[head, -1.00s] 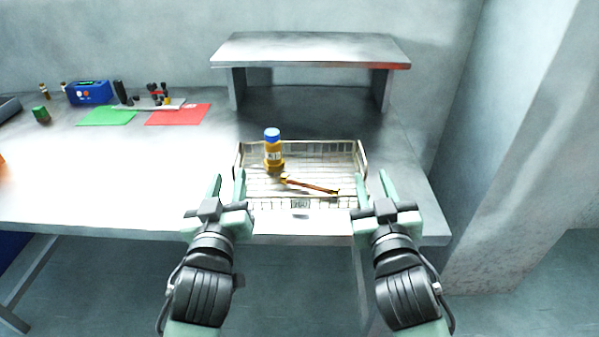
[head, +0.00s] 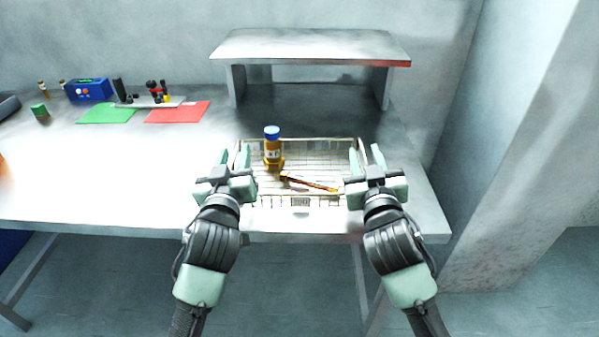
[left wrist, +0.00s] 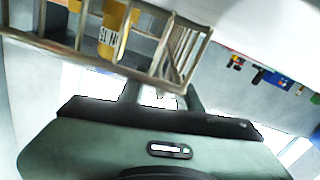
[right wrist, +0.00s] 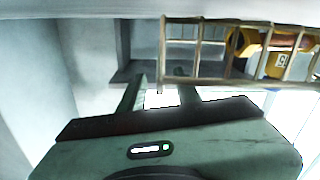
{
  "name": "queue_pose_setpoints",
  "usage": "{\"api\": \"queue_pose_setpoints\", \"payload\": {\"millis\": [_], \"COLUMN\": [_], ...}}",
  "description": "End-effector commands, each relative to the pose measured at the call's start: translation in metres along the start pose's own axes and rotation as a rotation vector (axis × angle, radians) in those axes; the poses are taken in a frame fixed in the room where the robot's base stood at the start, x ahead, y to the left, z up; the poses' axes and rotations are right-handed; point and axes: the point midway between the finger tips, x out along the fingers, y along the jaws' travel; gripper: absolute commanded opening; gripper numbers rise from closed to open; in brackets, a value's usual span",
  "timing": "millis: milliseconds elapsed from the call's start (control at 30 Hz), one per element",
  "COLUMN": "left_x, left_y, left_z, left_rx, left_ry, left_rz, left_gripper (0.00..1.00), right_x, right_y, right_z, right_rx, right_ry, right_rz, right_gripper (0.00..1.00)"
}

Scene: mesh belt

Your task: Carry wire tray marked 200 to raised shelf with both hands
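The wire tray (head: 318,163) sits on the bench in front of the raised shelf (head: 310,46). Its front tag (head: 300,202) is too small to read. An amber bottle with a blue cap (head: 272,148) stands in its left part, and a brown-handled tool (head: 310,182) lies in it. My left gripper (head: 232,160) is open at the tray's left side; the left wrist view shows the wire wall (left wrist: 172,62) just beyond its parted fingers. My right gripper (head: 366,160) is open at the right side, with the wire corner (right wrist: 164,50) beyond its fingers. Contact is unclear.
A green sheet (head: 106,114) and a red sheet (head: 176,113) lie on the bench left of the tray, with a blue device (head: 90,89) and small items behind. Bare bench lies between tray and shelf. A wall or pillar (head: 510,150) rises at the right.

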Motion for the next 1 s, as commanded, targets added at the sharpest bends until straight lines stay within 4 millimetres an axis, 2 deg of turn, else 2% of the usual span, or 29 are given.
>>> {"api": "queue_pose_setpoints", "payload": {"millis": [67, 167, 200, 1000], "left_x": [-0.0002, -0.0002, -0.0003, -0.0001], "left_y": [-0.0001, 0.0, -0.0001, -0.0016], "left_z": [-0.0001, -0.0001, -0.0001, 0.0004], "left_rx": [0.0, 0.0, 0.0, 0.0], "left_ry": [0.0, 0.0, 0.0, -0.001], "left_rz": [0.0, 0.0, 0.0, -0.004], "left_gripper": [0.32, 0.04, 0.0, 0.0], "right_x": [-0.0002, -0.0003, -0.0003, -0.0005], "right_y": [0.0, 0.0001, 0.0001, 0.0007], "right_z": [0.0001, 0.0001, 0.0001, 0.0006], "right_rx": [0.0, 0.0, -0.001, -0.002], "right_ry": [0.0, 0.0, 0.0, -0.001], "right_rz": [0.0, 0.0, 0.0, 0.002], "right_gripper": [0.3, 0.02, 0.0, 0.0]}}
